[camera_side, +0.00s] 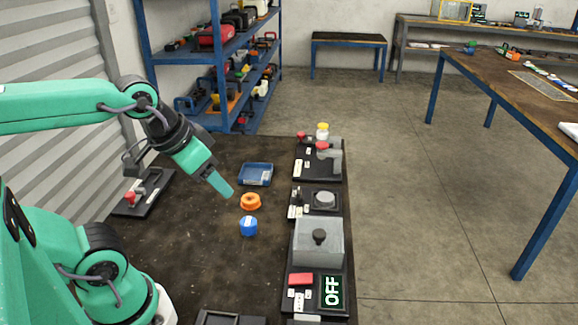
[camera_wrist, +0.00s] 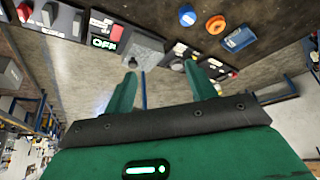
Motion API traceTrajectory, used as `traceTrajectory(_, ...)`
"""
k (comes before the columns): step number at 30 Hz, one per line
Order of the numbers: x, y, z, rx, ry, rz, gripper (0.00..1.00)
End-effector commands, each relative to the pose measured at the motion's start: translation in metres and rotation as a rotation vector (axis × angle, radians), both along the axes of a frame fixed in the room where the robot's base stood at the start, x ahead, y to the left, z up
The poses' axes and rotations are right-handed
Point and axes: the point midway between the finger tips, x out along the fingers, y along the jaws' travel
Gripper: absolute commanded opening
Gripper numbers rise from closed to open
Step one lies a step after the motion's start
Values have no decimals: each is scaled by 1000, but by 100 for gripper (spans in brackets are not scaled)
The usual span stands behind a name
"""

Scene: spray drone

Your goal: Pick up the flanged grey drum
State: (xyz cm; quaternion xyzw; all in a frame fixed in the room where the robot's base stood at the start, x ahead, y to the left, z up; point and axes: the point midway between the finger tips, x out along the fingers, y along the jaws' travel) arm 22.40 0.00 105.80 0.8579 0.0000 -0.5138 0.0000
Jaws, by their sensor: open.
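My gripper (camera_side: 221,185) is above the dark table in the side view, pointing down to the right, just left of and above an orange flanged piece (camera_side: 250,201). In the wrist view its two green fingers (camera_wrist: 161,88) are apart with nothing held between them. A blue drum-shaped piece (camera_side: 248,227) stands in front of the orange one. Both also show at the top of the wrist view, the blue piece (camera_wrist: 187,15) left of the orange piece (camera_wrist: 215,25). A grey round piece (camera_side: 325,198) sits on a black panel; I cannot tell whether it is the flanged grey drum.
A blue tray (camera_side: 256,174) lies behind the orange piece. Black panels line the table's right edge, with a grey box (camera_side: 319,243), a red button (camera_side: 300,280) and an "OFF" display (camera_side: 331,291).

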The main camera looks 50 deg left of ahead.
Motion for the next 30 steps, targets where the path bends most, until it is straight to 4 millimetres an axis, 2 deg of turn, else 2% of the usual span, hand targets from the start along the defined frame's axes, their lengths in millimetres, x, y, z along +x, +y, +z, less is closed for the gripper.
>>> traceTrajectory(1,0,0,0,0,0,0,66)
traceTrajectory(2,0,0,0,0,0,0,72)
traceTrajectory(11,0,0,0,0,0,1,72)
traceTrajectory(17,8,0,4,-8,13,17,72)
traceTrajectory(23,31,2,13,-30,50,65,72)
traceTrajectory(30,74,4,22,-67,110,155,72)
